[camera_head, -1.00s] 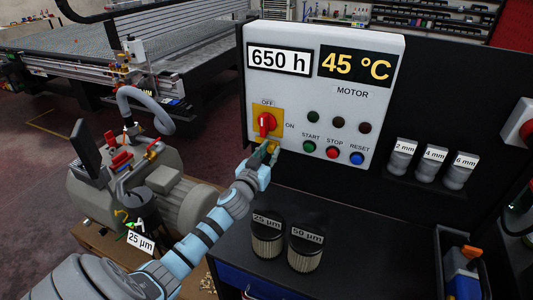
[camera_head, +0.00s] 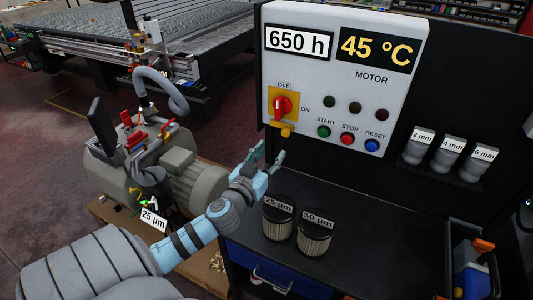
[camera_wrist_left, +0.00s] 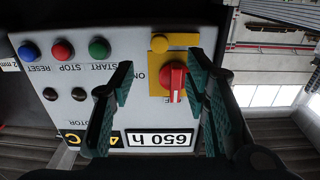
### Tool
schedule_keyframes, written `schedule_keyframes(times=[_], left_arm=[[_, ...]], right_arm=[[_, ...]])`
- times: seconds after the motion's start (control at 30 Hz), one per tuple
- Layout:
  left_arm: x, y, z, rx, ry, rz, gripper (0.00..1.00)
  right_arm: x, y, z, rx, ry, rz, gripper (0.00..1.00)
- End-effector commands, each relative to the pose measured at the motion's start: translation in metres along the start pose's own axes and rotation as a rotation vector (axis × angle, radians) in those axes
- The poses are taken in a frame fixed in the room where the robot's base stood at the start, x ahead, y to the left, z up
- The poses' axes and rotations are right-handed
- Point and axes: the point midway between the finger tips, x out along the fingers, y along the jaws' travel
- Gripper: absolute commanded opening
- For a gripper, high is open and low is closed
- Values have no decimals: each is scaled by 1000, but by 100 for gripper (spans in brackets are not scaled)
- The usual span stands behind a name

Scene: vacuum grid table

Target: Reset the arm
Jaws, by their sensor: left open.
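My left arm reaches in from the lower left. Its left gripper (camera_head: 269,160) is open and empty, in front of and below the control box (camera_head: 420,60). The red switch knob (camera_head: 282,106) sits on a yellow plate and stands upright, toward OFF. A yellow piece (camera_head: 286,131) sits under the knob. In the left wrist view the picture is upside down, and the open fingers (camera_wrist_left: 160,76) stand apart from the box. The red knob (camera_wrist_left: 174,76) and yellow piece (camera_wrist_left: 160,44) show between and beyond the fingers. My right gripper is not in view.
Two filters, labelled 25 µm (camera_head: 278,222) and 50 µm (camera_head: 314,238), stand on the black bench (camera_head: 350,215) below the gripper. A grey compressor (camera_head: 185,175) is to the left. Labelled cups (camera_head: 447,157) stand on the right, above a blue container (camera_head: 470,265).

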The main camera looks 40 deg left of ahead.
Motion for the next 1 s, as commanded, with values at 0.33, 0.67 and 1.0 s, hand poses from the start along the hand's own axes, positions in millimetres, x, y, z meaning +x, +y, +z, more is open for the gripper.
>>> schedule_keyframes(times=[0.33, 0.67, 1.0], left_arm=[[-23, 0, 0, -1, 1, 0, 42], [-23, 0, 0, -1, 0, -1, 42], [-123, -3, 107, 98, -541, -203, 42]], right_arm=[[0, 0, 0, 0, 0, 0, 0], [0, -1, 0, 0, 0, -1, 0], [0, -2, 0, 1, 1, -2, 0]])
